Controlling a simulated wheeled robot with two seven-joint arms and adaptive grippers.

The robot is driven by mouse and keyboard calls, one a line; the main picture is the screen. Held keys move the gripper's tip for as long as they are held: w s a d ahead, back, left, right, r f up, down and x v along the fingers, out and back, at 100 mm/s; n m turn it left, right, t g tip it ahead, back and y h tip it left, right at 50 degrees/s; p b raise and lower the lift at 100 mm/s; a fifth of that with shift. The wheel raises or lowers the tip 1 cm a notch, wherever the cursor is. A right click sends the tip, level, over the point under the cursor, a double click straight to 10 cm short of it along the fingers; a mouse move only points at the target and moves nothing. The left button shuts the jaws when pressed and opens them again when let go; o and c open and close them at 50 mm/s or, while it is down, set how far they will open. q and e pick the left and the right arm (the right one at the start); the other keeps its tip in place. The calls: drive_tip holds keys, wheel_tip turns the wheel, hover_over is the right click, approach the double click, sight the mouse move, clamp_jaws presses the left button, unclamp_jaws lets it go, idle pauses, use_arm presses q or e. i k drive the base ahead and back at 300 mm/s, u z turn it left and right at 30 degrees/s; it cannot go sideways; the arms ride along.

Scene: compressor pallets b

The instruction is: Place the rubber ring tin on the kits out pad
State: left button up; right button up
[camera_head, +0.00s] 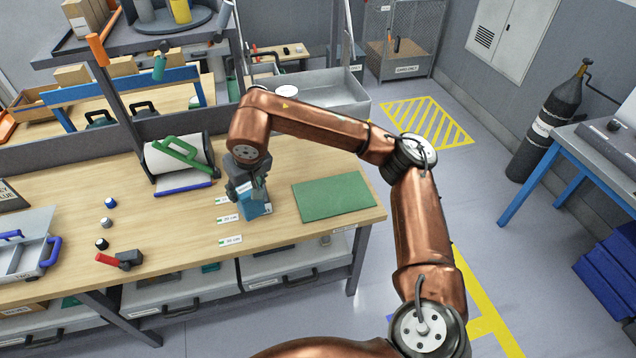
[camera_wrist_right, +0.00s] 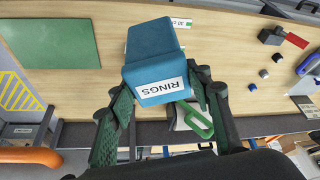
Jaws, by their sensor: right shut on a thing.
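The rubber ring tin is a blue box marked RINGS, seen close up in the right wrist view (camera_wrist_right: 155,62). In the head view the tin (camera_head: 257,209) shows below my right gripper (camera_head: 250,190), partly hidden by it. The right gripper's fingers lie on both sides of the tin and are shut on it. I cannot tell whether the tin's bottom touches the table. The green pad (camera_head: 335,196) lies flat and empty on the workbench, to the right of the tin; it also shows in the right wrist view (camera_wrist_right: 50,50). My left gripper is not in view.
Small labels (camera_head: 229,219) lie on the workbench (camera_head: 185,235) beside the tin. A green-handled roll holder (camera_head: 178,160) stands behind to the left. A red-handled tool (camera_head: 120,260), small caps and a grey tray (camera_head: 25,245) are further left. The bench's right edge is just beyond the pad.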

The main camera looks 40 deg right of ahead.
sight(343, 197)
drive_tip(key=z, duration=0.05)
drive_tip(key=i, duration=0.25)
drive_tip(key=z, duration=0.75)
